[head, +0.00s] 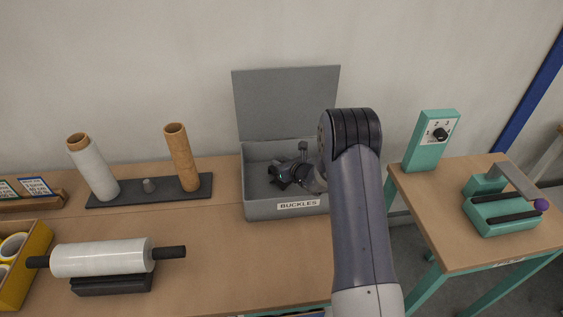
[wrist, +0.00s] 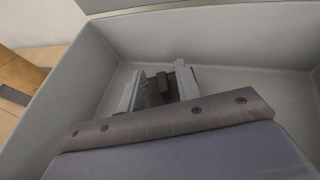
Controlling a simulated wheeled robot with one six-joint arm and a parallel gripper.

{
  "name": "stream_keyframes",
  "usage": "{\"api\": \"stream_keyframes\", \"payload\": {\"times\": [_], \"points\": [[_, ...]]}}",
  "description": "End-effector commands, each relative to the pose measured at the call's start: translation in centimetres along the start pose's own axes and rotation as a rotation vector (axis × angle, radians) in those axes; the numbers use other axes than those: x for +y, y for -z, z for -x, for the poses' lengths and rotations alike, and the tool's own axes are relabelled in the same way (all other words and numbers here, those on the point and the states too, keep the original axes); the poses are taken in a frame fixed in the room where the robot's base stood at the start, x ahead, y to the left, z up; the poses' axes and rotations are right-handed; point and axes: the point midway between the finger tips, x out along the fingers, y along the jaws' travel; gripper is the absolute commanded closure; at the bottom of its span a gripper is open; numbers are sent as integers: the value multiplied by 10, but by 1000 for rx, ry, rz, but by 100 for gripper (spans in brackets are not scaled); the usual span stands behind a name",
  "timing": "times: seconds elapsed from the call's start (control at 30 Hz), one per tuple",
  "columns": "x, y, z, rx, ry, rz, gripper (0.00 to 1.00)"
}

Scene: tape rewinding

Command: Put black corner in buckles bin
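The grey buckles bin (head: 258,208) stands open on the wooden table, with its lid raised at the back and a BUCKLES label on its front. My gripper (head: 278,178) is down inside the bin. In the wrist view my gripper (wrist: 158,90) shows two light grey fingers spread apart, with a small black piece (wrist: 165,82), likely the black corner, between them. I cannot tell whether the fingers press on it or it lies loose. My wrist hides part of the bin's inside.
A dark stand (head: 130,196) with a white roll (head: 92,170) and a brown tube (head: 182,158) is left of the bin. A film roll (head: 100,258) lies in front. A yellow bin (head: 30,265) is at far left. A teal device (head: 505,212) stands on the right table.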

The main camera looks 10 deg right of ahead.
Motion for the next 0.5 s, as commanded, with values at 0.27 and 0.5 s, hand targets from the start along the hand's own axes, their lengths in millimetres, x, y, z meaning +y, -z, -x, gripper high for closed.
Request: {"api": "stream_keyframes", "payload": {"times": [0.27,0.5], "points": [[0,2,42,0,2,-2,68],[0,2,62,0,0,0,68]]}}
